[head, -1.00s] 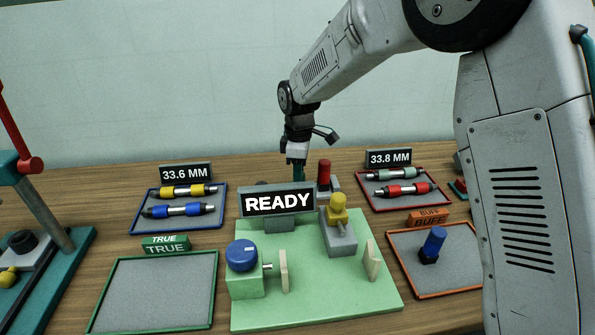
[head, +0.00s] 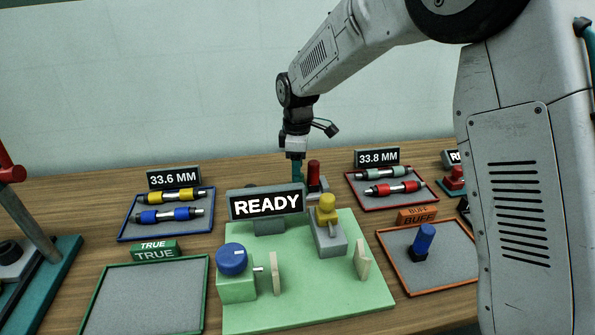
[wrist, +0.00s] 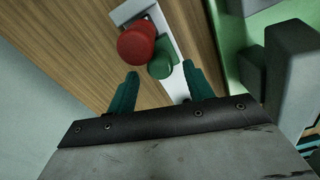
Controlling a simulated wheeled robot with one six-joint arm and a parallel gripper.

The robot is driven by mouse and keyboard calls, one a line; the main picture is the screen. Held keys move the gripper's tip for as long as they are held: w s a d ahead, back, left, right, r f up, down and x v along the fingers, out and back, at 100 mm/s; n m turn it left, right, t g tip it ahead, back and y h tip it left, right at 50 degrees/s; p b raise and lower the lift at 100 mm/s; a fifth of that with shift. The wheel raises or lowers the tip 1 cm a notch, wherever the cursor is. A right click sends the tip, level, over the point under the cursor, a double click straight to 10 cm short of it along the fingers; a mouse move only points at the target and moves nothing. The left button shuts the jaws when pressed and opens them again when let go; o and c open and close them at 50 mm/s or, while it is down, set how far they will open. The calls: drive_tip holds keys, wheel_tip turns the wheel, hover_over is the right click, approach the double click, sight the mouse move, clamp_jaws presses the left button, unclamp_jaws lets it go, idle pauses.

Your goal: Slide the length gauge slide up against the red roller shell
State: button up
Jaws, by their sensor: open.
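The red roller shell (wrist: 137,42) stands upright on the pale length gauge (wrist: 178,25) in the wrist view. The green slide knob (wrist: 161,66) is just beside it; their outlines nearly meet, and I cannot tell whether there is a gap. My gripper (wrist: 160,78) is open, its teal fingers apart, with the green knob at the level of the fingertips. In the head view the red shell (head: 314,175) shows behind the READY display, right beside my gripper (head: 297,175). The slide itself is mostly hidden there.
A READY display (head: 266,203) stands in front of my gripper, on a green board (head: 300,305) with a yellow-knobbed block (head: 328,228) and a blue dial (head: 232,260). Trays marked 33.6 MM (head: 124,235), 33.8 MM (head: 428,203), TRUE (head: 94,300) and BUFF (head: 397,285) lie around it.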

wheel_tip(320, 180, up, 6)
idle(0.5)
drive_tip(key=s+d+r+m, duration=0.45)
drive_tip(key=s+d, duration=0.25)
drive_tip(key=s, duration=0.2)
drive_tip(key=s+d+r+m, duration=0.3)
drive_tip(key=s+d+r, duration=0.3)
drive_tip(key=s, duration=0.3)
drive_tip(key=s+d+f+m, duration=0.1)
drive_tip(key=s+d+m, duration=0.1)
drive_tip(key=s, duration=0.4)
drive_tip(key=s+d+f+m, duration=0.1)
drive_tip(key=s+d+m, duration=0.2)
drive_tip(key=s, duration=0.4)
drive_tip(key=s+d+f+m+t, duration=0.1)
drive_tip(key=s+d+m, duration=0.1)
drive_tip(key=s, duration=0.5)
drive_tip(key=shift+s+d+m, duration=0.15)
drive_tip(key=shift+d+m, duration=0.05)
drive_tip(key=shift+m, duration=0.55)
